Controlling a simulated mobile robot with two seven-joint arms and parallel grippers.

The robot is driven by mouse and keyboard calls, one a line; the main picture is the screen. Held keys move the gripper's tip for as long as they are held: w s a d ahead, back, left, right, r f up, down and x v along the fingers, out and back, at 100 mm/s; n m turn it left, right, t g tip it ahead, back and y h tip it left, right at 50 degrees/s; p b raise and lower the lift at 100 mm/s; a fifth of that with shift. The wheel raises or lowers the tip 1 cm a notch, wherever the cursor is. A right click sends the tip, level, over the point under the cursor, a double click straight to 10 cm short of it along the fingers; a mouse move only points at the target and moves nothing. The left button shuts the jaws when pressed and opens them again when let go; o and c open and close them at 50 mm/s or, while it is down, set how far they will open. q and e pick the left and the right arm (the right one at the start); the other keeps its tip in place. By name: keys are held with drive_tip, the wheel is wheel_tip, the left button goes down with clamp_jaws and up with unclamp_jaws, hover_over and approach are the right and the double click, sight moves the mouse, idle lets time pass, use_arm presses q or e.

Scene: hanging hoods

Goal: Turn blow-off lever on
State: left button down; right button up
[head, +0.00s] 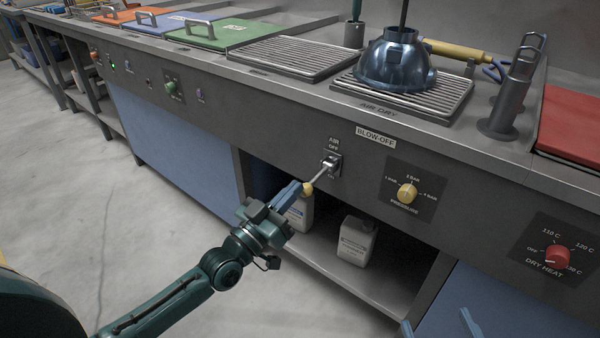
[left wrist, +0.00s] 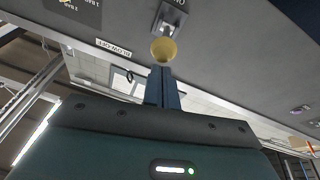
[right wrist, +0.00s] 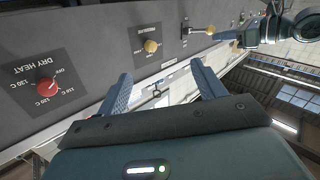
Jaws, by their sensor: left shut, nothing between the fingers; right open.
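The blow-off lever (head: 318,173) sticks out from a small plate marked AIR OFF above and ON below, under the BLOW-OFF label. Its yellow ball knob (head: 306,189) points to the lower left in the head view. My left gripper (head: 299,188) is shut and empty, its blue fingertips right at the knob. In the left wrist view the knob (left wrist: 163,49) sits just beyond the shut fingertips (left wrist: 162,70); I cannot tell whether they touch. My right gripper (right wrist: 162,82) is open and empty; only its fingertips show at the bottom of the head view (head: 437,325).
A yellow pressure knob (head: 407,193) and a red dry heat knob (head: 556,256) sit to the right on the panel. Two white jugs (head: 356,241) stand on the shelf below. A blue metal dome (head: 395,62) rests on the grate above.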

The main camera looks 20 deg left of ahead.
use_arm(q)
drive_tip(key=f+b, duration=0.1)
drive_tip(key=b, duration=0.1)
drive_tip(key=f+t+b, duration=0.1)
drive_tip(key=f+b, duration=0.1)
drive_tip(key=b, duration=0.1)
drive_tip(key=f+t+h+b, duration=0.1)
drive_tip(key=b, duration=0.1)
drive_tip(key=shift+w+d+f, duration=0.1)
drive_tip(key=shift+w+f, duration=0.15)
drive_tip(key=shift+w, duration=0.1)
use_arm(e)
drive_tip(key=a+t+y, duration=0.1)
drive_tip(key=a+y, duration=0.1)
drive_tip(key=y, duration=0.1)
drive_tip(key=shift+f+t, duration=0.1)
drive_tip(key=shift+t, duration=0.3)
use_arm(q)
drive_tip(key=shift+f, duration=0.2)
